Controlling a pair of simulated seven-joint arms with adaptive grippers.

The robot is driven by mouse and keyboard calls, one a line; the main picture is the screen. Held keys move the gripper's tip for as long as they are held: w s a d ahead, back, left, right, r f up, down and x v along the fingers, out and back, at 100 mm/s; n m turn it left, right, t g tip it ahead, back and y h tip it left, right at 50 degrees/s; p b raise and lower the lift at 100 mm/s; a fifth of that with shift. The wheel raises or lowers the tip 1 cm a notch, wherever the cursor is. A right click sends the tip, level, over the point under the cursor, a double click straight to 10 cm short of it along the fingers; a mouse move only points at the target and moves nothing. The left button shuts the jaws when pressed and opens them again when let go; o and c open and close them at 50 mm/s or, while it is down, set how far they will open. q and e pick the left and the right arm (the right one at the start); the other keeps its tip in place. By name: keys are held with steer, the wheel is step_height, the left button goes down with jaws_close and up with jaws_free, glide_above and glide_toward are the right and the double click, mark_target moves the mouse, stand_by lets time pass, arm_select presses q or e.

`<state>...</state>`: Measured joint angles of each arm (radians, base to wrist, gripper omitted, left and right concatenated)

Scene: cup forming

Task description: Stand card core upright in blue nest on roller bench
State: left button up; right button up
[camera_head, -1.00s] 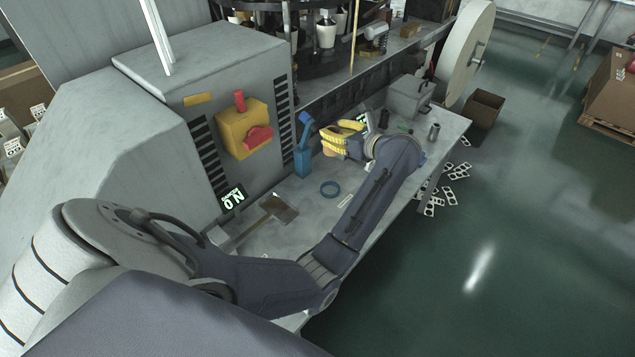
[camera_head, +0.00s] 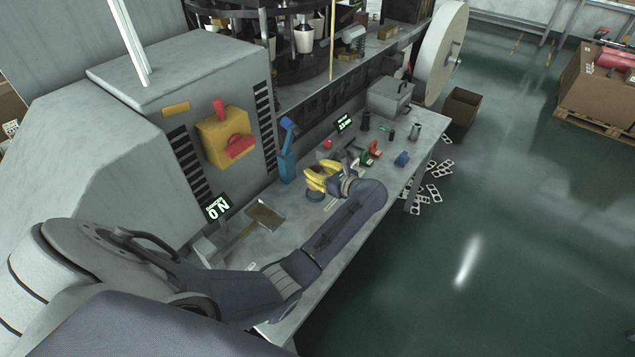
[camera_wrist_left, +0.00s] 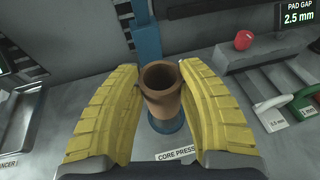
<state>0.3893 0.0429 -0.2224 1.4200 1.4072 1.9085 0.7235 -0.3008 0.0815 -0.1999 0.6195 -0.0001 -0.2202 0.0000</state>
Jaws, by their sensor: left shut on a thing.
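My left gripper (camera_head: 322,178) is over the blue nest ring (camera_head: 314,197) on the bench. Its yellow fingers (camera_wrist_left: 161,78) are shut around a brown card core (camera_wrist_left: 162,98) in the left wrist view. The core is a hollow tube, held roughly upright with its open top showing. The blue nest (camera_wrist_left: 170,125) shows below the core's lower end, partly hidden by it. I cannot tell whether the core's bottom touches or sits inside the nest. My right gripper is in neither view.
A blue upright tool (camera_head: 287,162) stands behind the nest against the machine. A flat scoop (camera_head: 264,215) lies to the left. Red and green handled tools (camera_head: 372,150), a blue item (camera_head: 402,159) and a grey box (camera_head: 390,97) are to the right. The bench's front edge is near my forearm.

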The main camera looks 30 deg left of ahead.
arm_select(q)
steer(key=shift+f, duration=2.5)
steer(key=o, duration=1.1)
steer(key=shift+f, duration=0.1)
steer(key=shift+o, duration=0.2)
steer(key=v, duration=1.2)
